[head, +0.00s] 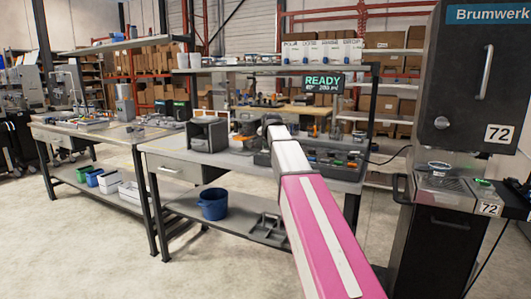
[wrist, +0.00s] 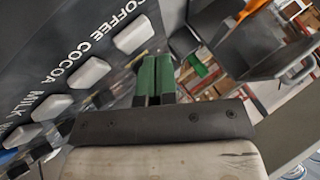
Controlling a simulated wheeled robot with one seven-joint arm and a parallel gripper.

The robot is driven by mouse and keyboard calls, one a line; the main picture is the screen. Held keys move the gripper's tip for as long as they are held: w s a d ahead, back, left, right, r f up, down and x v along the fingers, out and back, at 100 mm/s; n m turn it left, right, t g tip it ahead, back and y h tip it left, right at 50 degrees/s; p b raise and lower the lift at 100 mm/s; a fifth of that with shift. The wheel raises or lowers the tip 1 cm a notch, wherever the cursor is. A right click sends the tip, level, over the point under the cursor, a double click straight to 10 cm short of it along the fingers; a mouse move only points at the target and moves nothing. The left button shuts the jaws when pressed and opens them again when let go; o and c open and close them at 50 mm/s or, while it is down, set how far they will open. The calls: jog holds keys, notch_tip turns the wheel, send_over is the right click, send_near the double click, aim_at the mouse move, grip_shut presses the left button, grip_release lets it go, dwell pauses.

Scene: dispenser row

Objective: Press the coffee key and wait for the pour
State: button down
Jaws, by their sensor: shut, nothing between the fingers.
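In the wrist view a dark panel (wrist: 40,45) carries the white words COFFEE, COCOA and MILK, with a diagonal row of white keys beside them. The key nearest the word COFFEE (wrist: 137,35) is the uppermost one in view. My gripper (wrist: 154,78) has its green fingers together, with nothing between them. The fingers appear just below and right of that key in the picture; I cannot tell whether they touch anything. In the head view my arm hides the gripper. A display (head: 324,82) reads READY in green. No pour is visible.
White containers (head: 320,51) stand on the shelf above. A dark machine marked Brumwerk (head: 455,85) is at the right. Open floor lies in front.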

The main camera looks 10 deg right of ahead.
aim_at(267, 151)
jog(key=shift+f, duration=0.1)
jog(key=shift+f, duration=0.3)
jog(key=shift+f, duration=0.45)
dwell(0.7)
jog(key=shift+r, duration=0.15)
dwell(0.3)
jog(key=shift+r, duration=0.75)
jog(key=shift+r, duration=2.5)
